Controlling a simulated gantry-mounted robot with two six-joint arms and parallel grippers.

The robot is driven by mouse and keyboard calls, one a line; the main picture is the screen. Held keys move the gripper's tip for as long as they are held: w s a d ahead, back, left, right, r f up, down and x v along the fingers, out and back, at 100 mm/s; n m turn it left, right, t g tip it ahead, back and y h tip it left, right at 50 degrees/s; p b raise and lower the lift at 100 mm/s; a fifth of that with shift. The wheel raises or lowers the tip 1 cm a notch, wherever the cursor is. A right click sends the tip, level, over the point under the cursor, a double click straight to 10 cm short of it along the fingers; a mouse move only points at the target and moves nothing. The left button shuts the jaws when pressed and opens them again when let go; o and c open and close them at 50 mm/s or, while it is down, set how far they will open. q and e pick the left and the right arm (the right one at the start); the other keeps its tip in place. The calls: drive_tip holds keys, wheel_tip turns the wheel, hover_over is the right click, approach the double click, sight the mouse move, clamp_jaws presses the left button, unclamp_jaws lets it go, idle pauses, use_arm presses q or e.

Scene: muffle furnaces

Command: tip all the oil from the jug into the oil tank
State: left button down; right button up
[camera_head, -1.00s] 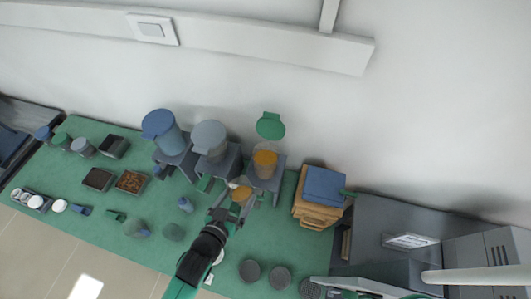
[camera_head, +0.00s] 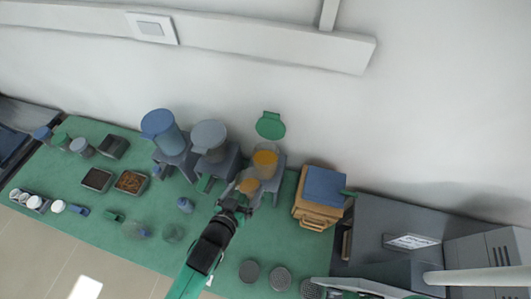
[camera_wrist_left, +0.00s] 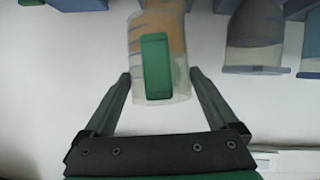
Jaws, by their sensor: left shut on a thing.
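The jug (camera_head: 249,182) is clear with orange oil in it. My left gripper (camera_head: 238,199) is shut on it and holds it just in front of the oil tank. In the left wrist view the jug (camera_wrist_left: 179,35) and its green handle (camera_wrist_left: 157,66) show between my two fingers. The oil tank (camera_head: 265,160) is a clear vessel on a grey stand, with orange oil visible inside. Its green lid (camera_head: 270,125) stands open behind it. Whether the jug touches the tank cannot be told. My right gripper is not in view.
A grey-lidded tank (camera_head: 210,140) and a blue-lidded tank (camera_head: 165,130) stand to the left. A wooden box with a blue top (camera_head: 323,188) stands to the right, beside a grey furnace (camera_head: 400,225). Dark round discs (camera_head: 279,278) lie at the front.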

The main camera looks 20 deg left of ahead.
use_arm(q)
drive_tip(key=shift+w+d+r+b, duration=0.15)
drive_tip(key=shift+w+d+b, duration=0.15)
drive_tip(key=shift+w, duration=0.55)
drive_tip(key=shift+w+d+r+b, duration=0.15)
drive_tip(key=shift+w+d, duration=0.25)
drive_tip(key=shift+w, duration=0.4)
drive_tip(key=w+d+r+b, duration=0.1)
drive_tip(key=w+d+b, duration=0.1)
drive_tip(key=w+b, duration=0.2)
drive_tip(key=w+d+b, duration=0.3)
drive_tip(key=w+b, duration=0.1)
drive_tip(key=w, duration=0.5)
drive_tip(key=shift+d+r, duration=0.2)
drive_tip(key=shift+r, duration=0.2)
idle(1.8)
idle(0.4)
drive_tip(key=shift+r+n+h, duration=0.1)
drive_tip(key=shift+n+h, duration=0.3)
idle(0.4)
